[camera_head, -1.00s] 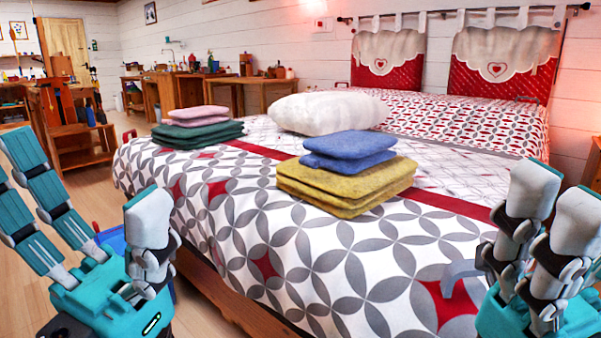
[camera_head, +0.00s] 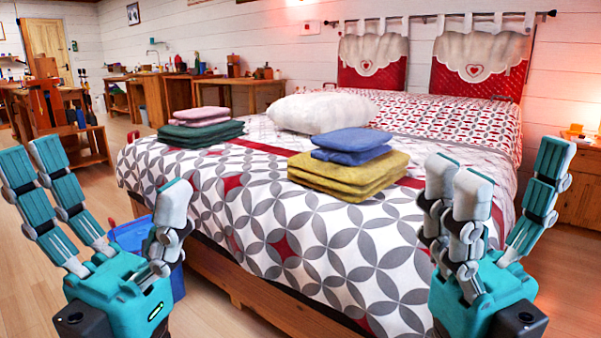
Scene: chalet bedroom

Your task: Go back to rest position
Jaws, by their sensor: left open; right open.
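My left gripper (camera_head: 118,225) is at the lower left of the head view, beside the bed's left corner. Its fingers point up, are spread apart and hold nothing. My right gripper (camera_head: 497,215) is at the lower right, in front of the bed's right part. Its fingers also point up, open and empty. Neither gripper touches the folded cloths on the bed (camera_head: 345,245).
Folded yellow cloths (camera_head: 350,178) with blue ones (camera_head: 351,146) on top lie mid-bed. Green cloths (camera_head: 200,134) with pink ones (camera_head: 202,115) lie to the left. A white pillow (camera_head: 322,112) lies behind. A blue bin (camera_head: 135,238) stands behind my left gripper.

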